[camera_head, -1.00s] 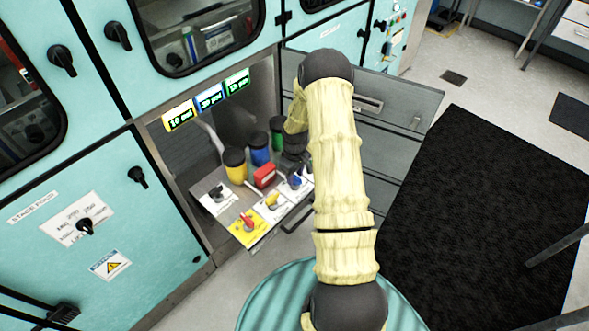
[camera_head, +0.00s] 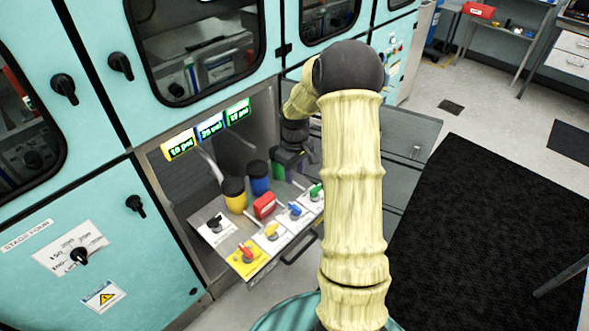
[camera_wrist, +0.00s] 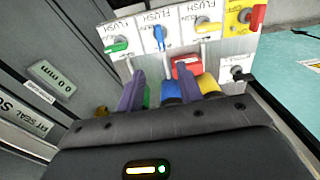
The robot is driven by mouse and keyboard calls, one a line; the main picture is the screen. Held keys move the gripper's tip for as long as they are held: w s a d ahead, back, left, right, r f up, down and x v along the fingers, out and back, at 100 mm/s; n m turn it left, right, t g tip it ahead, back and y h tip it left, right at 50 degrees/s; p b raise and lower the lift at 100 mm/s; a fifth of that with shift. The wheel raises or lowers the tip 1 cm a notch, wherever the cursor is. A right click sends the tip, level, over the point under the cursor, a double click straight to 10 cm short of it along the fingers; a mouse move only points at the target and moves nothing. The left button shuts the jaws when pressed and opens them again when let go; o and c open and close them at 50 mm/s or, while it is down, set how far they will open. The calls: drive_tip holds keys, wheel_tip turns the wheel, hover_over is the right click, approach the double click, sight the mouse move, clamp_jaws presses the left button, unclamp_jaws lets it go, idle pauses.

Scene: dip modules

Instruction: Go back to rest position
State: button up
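My gripper (camera_head: 287,162) is above the back right of the pulled-out valve panel (camera_head: 268,262), by the green-topped canister (camera_head: 278,171). The panel has a black knob (camera_head: 215,224) and red (camera_head: 246,252), yellow (camera_head: 271,231), blue (camera_head: 295,209) and green (camera_head: 316,191) valve handles. My arm covers part of the scene at the right.
Teal cabinets (camera_head: 100,200) flank the open bay. Three lit displays (camera_head: 210,127) hang at its top. A black mat (camera_head: 480,230) lies on the floor at the right.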

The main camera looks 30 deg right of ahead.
drive_tip(key=shift+r, duration=0.55)
drive_tip(key=s+a+r+m+t+p, duration=0.1)
drive_tip(key=s+a+r+m, duration=0.1)
drive_tip(key=s+a+r, duration=0.3)
drive_tip(key=s+a+r+m+t+p, duration=0.1)
drive_tip(key=s+a+r+m, duration=0.1)
drive_tip(key=s+a+r, duration=0.4)
drive_tip(key=s+a, duration=0.4)
drive_tip(key=s, duration=0.3)
drive_tip(key=shift+s+a+r+t+p, duration=0.15)
drive_tip(key=shift+s+a+t+p, duration=0.15)
drive_tip(key=shift+p, duration=0.1)
